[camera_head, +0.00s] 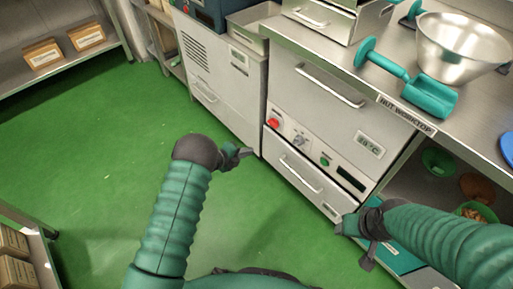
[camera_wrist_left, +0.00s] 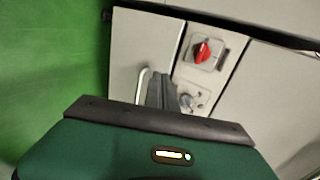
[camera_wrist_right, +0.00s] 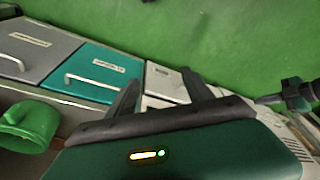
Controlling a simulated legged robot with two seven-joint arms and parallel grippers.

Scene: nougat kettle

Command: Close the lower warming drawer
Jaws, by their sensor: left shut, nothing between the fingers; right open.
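The lower warming drawer (camera_head: 298,176) is the pale front with a bar handle under the control panel of the warming cabinet. Its front looks about flush with the panel; I cannot tell whether a small gap remains. It also shows in the left wrist view (camera_wrist_left: 138,48), and its label end shows in the right wrist view (camera_wrist_right: 162,76). My left gripper (camera_head: 247,153) is shut and empty, left of the drawer front near the cabinet's left edge. My right gripper (camera_head: 350,242) is open and empty, near the drawer's right end. Contact is unclear for both.
The upper drawer (camera_head: 330,88) sits above a panel with a red knob (camera_head: 273,122). The worktop holds a steel bowl (camera_head: 458,48) and a teal scoop (camera_head: 430,97). A teal drawer (camera_wrist_right: 95,72) adjoins on the right. Green floor (camera_head: 110,150) is clear left of the cabinet.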

